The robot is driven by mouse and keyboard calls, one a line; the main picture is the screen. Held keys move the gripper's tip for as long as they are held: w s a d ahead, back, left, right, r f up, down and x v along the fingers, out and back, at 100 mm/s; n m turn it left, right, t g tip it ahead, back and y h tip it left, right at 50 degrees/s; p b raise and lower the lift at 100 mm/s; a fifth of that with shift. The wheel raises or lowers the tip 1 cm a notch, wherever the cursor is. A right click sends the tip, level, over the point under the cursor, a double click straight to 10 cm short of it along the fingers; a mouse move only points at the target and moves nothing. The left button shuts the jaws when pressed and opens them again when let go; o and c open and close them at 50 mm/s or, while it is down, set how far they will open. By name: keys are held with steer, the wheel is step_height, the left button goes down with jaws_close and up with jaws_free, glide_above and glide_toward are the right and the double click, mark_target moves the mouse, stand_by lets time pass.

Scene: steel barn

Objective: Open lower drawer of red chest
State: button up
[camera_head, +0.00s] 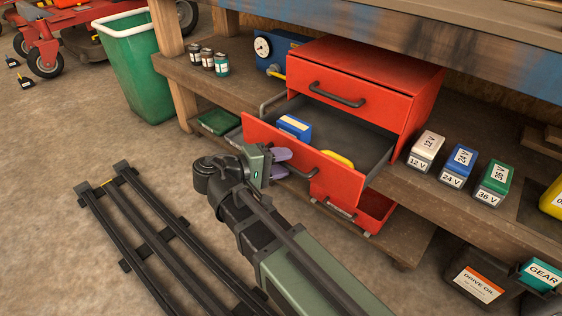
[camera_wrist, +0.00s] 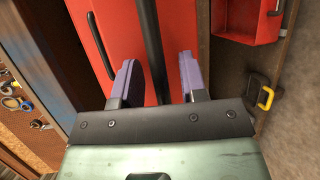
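The red chest (camera_head: 425,85) stands on the bench shelf. Its upper drawer (camera_head: 325,76) is shut, with a dark bar handle (camera_head: 337,95). Its lower drawer (camera_head: 342,187) is pulled well out and holds a blue box (camera_head: 295,127) and a yellow item (camera_head: 338,158). My gripper (camera_head: 280,163) is at the lower drawer's front. In the wrist view its purple fingers (camera_wrist: 155,80) are apart, one on each side of a dark bar handle (camera_wrist: 150,45) on the red front. I see gaps between fingers and bar.
A red bin (camera_head: 376,212) sits below the drawer. Battery packs (camera_head: 458,166) stand right of the chest; cans (camera_head: 207,60) and a blue gauge box (camera_head: 272,50) stand left. A green trash bin (camera_head: 140,75) and dark floor rails (camera_head: 160,235) are at left.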

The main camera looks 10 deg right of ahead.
mark_target(281, 138)
steer(key=shift+r+p, duration=0.5)
steer(key=shift+r, duration=0.05)
steer(key=o, duration=0.8)
steer(key=r+p, duration=0.6)
steer(key=shift+w, duration=0.2)
step_height(281, 138, up, 6)
steer(key=p, duration=0.6)
steer(key=shift+w, duration=0.15)
steer(key=r+p, duration=0.6)
steer(key=shift+s+a+r, duration=0.1)
steer(key=shift+s+r, duration=0.15)
steer(key=c, duration=0.8)
steer(key=shift+r+p, duration=0.35)
steer(key=shift+p, duration=0.2)
steer(key=shift+f, duration=0.1)
